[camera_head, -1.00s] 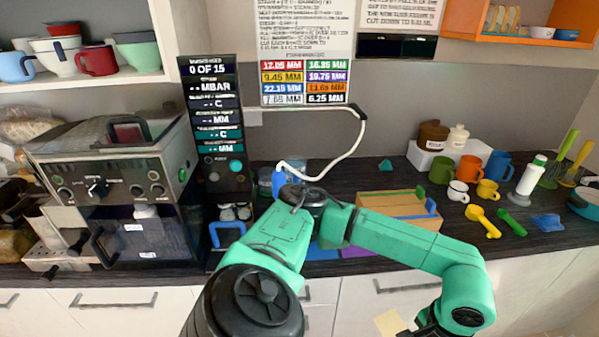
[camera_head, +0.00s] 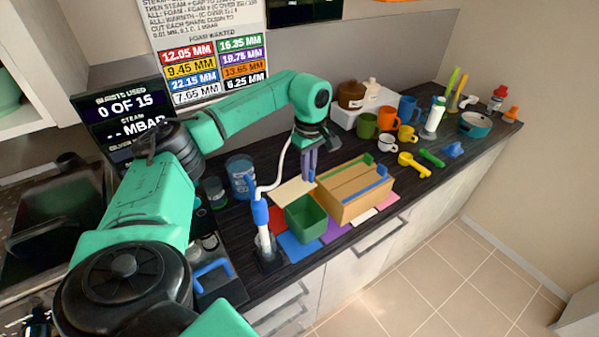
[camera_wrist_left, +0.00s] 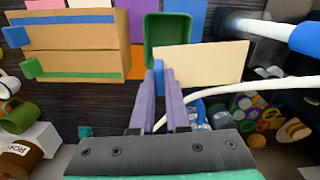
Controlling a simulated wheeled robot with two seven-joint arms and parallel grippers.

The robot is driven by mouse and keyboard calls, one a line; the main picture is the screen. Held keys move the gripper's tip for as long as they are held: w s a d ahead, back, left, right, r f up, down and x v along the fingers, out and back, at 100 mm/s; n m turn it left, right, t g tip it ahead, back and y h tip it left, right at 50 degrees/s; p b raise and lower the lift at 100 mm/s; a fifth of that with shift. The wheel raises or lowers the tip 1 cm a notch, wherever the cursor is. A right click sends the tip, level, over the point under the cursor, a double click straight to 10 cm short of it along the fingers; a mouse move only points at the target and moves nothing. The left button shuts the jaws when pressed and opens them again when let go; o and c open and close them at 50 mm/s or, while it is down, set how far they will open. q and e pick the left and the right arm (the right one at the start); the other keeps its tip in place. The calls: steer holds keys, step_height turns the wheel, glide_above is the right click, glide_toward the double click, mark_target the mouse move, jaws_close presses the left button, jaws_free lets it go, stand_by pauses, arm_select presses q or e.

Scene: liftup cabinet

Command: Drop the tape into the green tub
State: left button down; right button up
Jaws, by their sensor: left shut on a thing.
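The green tub (camera_head: 305,219) stands open on the counter, left of the wooden box; it also shows in the left wrist view (camera_wrist_left: 168,38). My left gripper (camera_head: 309,178) points down just behind the tub. Its purple fingers (camera_wrist_left: 160,76) are closed on a blue part (camera_wrist_left: 159,75). A flat cream piece (camera_wrist_left: 205,62) extends from the fingertips, and it also shows in the head view (camera_head: 291,191). I take this held piece to be the tape. It overlaps the tub's near rim in the left wrist view. My right gripper is out of view.
The wooden box (camera_head: 360,207) with blue and green rails is right of the tub. A white hose with a blue grip (camera_head: 261,213) stands close on the left. Coloured sheets lie around the tub. Cups and spoons fill the right of the counter.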

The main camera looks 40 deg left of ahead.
arm_select(q)
steer(key=f+b, duration=0.2)
steer(key=f, duration=0.1)
steer(key=f+b, duration=0.2)
steer(key=shift+d+f+b, duration=0.2)
steer(key=shift+f+b, duration=0.1)
steer(key=shift+f, duration=0.1)
steer(key=shift+d, duration=0.1)
steer(key=c, duration=0.8)
jaws_free()
steer(key=shift+s+d+r, duration=0.1)
steer(key=shift+c, duration=0.2)
